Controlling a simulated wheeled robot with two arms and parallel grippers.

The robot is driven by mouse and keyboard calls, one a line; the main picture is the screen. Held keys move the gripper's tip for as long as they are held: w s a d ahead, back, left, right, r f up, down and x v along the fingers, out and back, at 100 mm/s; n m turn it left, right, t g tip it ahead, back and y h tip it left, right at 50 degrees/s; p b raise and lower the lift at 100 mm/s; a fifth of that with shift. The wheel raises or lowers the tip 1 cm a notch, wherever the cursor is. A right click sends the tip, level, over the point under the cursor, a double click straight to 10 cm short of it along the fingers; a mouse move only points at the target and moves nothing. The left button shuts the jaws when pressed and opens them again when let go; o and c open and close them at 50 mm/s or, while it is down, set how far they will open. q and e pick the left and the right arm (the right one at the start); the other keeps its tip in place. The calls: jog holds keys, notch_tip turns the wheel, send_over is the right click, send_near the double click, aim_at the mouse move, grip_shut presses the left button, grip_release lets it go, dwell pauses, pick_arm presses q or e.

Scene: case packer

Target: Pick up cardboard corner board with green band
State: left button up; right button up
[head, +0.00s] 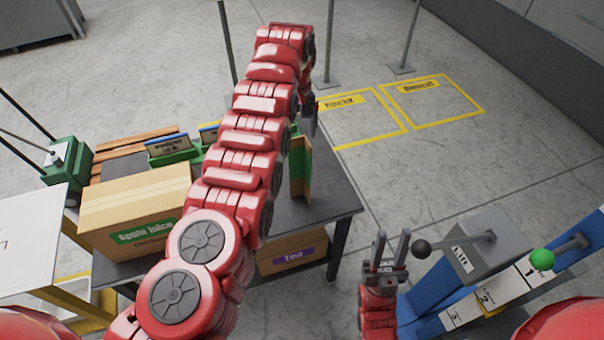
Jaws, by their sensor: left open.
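The cardboard corner board (301,172) stands upright on the dark table, brown with green along its upper part. My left arm hides part of its left side. My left gripper (310,118) hangs from the end of that arm, just above and behind the top of the board in the picture. It is open; its fingers are small and partly hidden, and I cannot tell whether they touch the board. My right gripper (390,248) points up at the lower right, fingers apart and empty, away from the board.
An Apple Juice carton (130,205) stands on the table (335,190), left of my arm. A Tea carton (292,250) sits below. Green bins (172,155) are at the back left. A lever panel (480,250) stands right.

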pick_arm(q)
jog(key=shift+f+p, duration=0.95)
jog(key=shift+f, duration=1.85)
jog(key=c, duration=1.3)
